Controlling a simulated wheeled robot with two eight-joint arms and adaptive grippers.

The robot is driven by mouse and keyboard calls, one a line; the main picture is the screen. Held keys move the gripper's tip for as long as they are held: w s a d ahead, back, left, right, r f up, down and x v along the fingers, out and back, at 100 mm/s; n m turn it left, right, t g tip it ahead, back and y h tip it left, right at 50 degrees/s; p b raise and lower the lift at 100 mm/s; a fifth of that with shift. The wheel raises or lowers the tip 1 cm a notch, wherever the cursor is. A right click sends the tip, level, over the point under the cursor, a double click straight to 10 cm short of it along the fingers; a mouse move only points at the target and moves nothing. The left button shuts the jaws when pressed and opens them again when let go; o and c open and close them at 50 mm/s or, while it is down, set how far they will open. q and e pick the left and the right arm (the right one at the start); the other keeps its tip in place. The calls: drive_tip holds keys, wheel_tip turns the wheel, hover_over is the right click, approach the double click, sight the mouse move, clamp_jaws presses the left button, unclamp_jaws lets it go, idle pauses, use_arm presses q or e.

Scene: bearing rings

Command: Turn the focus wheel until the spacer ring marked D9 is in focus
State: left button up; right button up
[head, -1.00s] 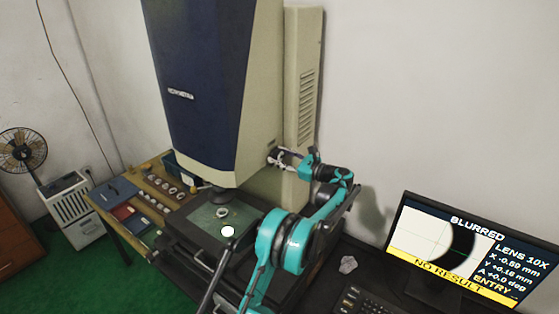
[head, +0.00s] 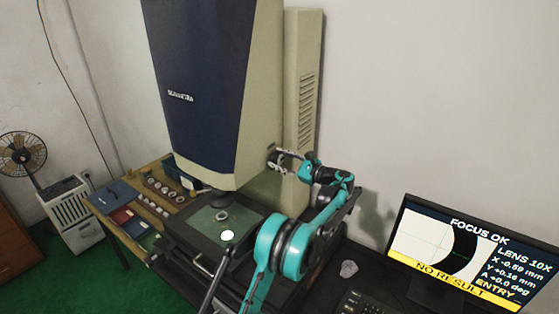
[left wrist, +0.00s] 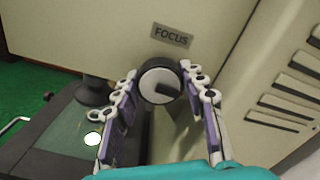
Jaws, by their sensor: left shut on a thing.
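The focus wheel (left wrist: 160,82) is a black-rimmed, pale-faced knob under a FOCUS label (left wrist: 171,36) on the machine's side. My left gripper (head: 283,160) has its fingers on either side of the wheel and is shut on it; the left wrist view also shows the gripper (left wrist: 161,88). A spacer ring (head: 222,215) lies on the glass stage (head: 205,228) below the lens; its marking is too small to read. The monitor (head: 462,248) reads FOCUS OK and NO RESULT, with a sharp-edged dark ring arc. My right gripper is not in view.
The tall blue and cream measuring machine (head: 215,90) stands over the stage. A wooden bench (head: 150,172) with several rings and coloured booklets is at the left.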

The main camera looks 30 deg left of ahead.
use_arm(q)
drive_tip(key=o, duration=1.2)
drive_tip(key=shift+c, duration=0.2)
drive_tip(key=d, duration=1.2)
drive_tip(key=shift+s, duration=0.45)
